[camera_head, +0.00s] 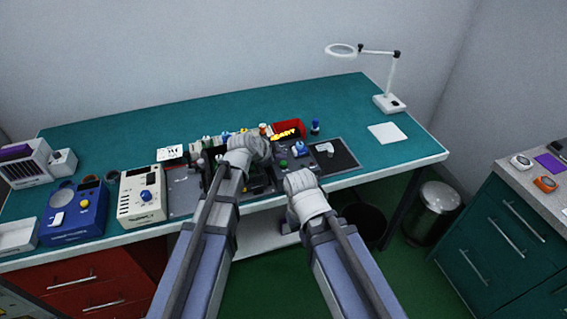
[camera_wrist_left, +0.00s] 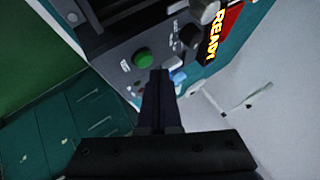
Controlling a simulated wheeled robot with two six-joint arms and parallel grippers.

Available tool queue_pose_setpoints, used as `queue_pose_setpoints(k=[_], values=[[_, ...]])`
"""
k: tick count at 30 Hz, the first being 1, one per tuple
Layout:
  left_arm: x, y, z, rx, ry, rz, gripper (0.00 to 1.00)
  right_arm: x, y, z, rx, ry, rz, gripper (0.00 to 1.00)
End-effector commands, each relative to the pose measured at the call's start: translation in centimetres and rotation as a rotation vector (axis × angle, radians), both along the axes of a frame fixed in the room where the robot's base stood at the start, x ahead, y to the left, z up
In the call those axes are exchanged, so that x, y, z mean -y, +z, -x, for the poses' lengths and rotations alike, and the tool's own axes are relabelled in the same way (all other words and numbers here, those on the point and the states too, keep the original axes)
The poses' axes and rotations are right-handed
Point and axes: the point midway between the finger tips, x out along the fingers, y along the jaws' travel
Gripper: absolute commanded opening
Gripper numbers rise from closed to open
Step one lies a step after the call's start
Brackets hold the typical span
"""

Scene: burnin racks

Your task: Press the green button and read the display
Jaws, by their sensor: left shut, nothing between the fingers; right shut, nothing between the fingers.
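The green button (camera_wrist_left: 142,60) is a round raised cap on a dark grey panel (camera_wrist_left: 122,48). It also shows in the head view (camera_head: 283,163). My left gripper (camera_wrist_left: 158,73) is shut and empty, its tips close beside the button in the wrist picture; I cannot tell whether they touch it. The display (camera_wrist_left: 216,36) has glowing yellow letters that appear to read READY, slanted in the wrist view; it also shows in the head view (camera_head: 285,134). My right gripper (camera_head: 291,224) is shut and empty, low in front of the bench, mostly hidden by its wrist.
A blue box (camera_head: 75,212) and a cream box with a blue knob (camera_head: 142,195) stand on the teal bench (camera_head: 120,130) at left. A magnifier lamp (camera_head: 385,85) stands at the back right. Bench room is clear behind the devices. A bin (camera_head: 433,213) stands right.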

Motion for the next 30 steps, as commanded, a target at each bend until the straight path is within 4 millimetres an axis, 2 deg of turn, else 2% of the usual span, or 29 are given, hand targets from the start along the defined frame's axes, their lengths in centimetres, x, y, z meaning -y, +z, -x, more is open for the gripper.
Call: queue_pose_setpoints(k=[22,30], values=[[0.00,-0.02,0.00,0.000,0.000,0.000,0.00,0.00,-0.01,0.00,0.000,0.000,0.000,0.00],[0.00,-0.82,0.00,0.000,0.000,0.000,0.00,0.00,-0.83,0.00,0.000,0.000,0.000,0.00]])
